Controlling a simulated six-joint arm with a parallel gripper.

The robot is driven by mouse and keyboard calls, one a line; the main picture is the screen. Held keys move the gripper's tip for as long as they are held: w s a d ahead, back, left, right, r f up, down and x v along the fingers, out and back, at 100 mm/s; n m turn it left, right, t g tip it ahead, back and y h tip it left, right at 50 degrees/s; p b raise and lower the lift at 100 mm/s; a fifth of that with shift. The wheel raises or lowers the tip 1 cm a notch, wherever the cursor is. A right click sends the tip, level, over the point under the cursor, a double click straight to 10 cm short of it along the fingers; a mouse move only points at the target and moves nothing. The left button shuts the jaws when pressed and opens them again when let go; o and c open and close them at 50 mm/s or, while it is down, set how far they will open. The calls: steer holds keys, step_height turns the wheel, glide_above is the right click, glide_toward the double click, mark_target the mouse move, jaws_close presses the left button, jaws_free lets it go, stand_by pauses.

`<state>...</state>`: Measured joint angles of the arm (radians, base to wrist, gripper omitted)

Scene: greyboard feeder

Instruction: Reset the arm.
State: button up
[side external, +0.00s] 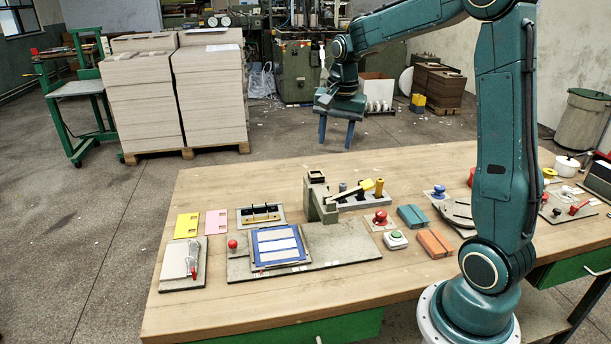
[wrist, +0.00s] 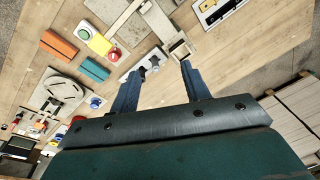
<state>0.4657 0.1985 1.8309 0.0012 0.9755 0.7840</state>
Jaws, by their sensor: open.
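My gripper (side external: 337,132) hangs in the air above the far edge of the wooden table (side external: 215,300) in the side external view, with its two blue-grey fingers pointing down. It is open and empty. In the wrist view the fingers of my gripper (wrist: 157,80) stand apart, with the table and its devices seen below and nothing between them held. The arm is bent over from its base at the front right of the table.
The table carries a blue-framed panel (side external: 277,246), a grey press-like device (side external: 318,200), a red mushroom button (side external: 380,217), a green button box (side external: 396,240), and blue (side external: 412,216) and orange (side external: 434,243) blocks. Board stacks (side external: 210,95) stand behind.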

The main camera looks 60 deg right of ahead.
steer(key=s+a+r+n+t, duration=0.1)
steer(key=s+a+r+n, duration=0.25)
steer(key=a, duration=0.25)
steer(key=s+a+r+n+t, duration=0.1)
steer(key=s+a+r+n, duration=0.1)
steer(key=s+a+n, duration=0.3)
steer(key=s+a+f+n+t, duration=0.1)
steer(key=s+a+n+t, duration=0.1)
steer(key=s+a+n, duration=0.4)
steer(key=s+a, duration=0.2)
steer(key=s, duration=0.3)
steer(key=shift+s+f+y, duration=0.2)
steer(key=shift+y, duration=0.2)
steer(key=shift+o, duration=0.3)
steer(key=shift+w+d, duration=0.1)
